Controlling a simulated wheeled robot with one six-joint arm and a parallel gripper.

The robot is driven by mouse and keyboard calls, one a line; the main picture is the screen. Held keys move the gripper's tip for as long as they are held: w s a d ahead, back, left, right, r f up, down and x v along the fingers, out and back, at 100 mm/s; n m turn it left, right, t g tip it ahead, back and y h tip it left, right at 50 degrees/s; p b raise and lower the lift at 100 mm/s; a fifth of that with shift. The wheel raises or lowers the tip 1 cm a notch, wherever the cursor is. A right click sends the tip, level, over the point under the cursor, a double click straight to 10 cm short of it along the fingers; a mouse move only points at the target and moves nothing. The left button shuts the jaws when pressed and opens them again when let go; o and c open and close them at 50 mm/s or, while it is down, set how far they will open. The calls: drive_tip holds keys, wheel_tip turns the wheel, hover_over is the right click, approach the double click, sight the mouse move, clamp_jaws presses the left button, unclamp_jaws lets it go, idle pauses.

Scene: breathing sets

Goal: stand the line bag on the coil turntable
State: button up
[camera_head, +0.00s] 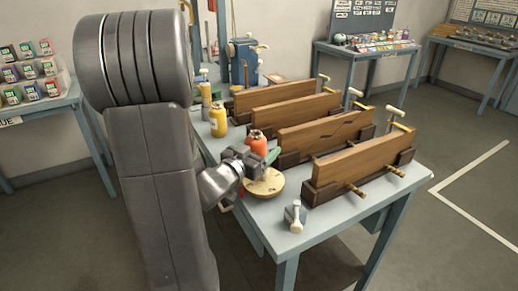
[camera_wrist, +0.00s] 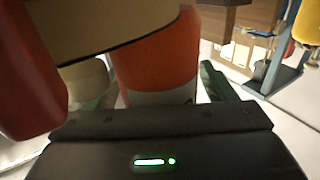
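An orange-red bag (camera_head: 256,143), which I take to be the line bag, stands on the bench behind a round cream turntable (camera_head: 265,185). My gripper (camera_head: 261,158) is low over the bench, just in front of the bag and at the turntable's back edge. In the wrist view the bag (camera_wrist: 158,70) shows between a red finger (camera_wrist: 28,75) on the left and a green finger (camera_wrist: 218,82) on the right. A gap shows between the red finger and the bag. A tan, dark-edged disc (camera_wrist: 100,25), apparently the turntable, hides part of the bag.
A yellow container (camera_head: 217,122) stands behind the bag. Several wooden boards in clamps (camera_head: 345,135) fill the bench's right side. A small grey and white tool (camera_head: 295,214) lies at the front edge. A blue vise-like stand (camera_head: 243,62) is at the back.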

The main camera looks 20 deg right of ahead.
drive_tip(key=shift+r, duration=0.15)
drive_tip(key=v, duration=1.2)
idle(0.3)
drive_tip(key=x, duration=1.1)
drive_tip(key=shift+w+d, duration=0.15)
drive_tip(key=shift+d, duration=0.15)
drive_tip(key=shift+w+d+f, duration=0.1)
drive_tip(key=shift+d+f, duration=0.05)
drive_tip(key=shift+f, duration=0.1)
drive_tip(key=shift+r, duration=0.25)
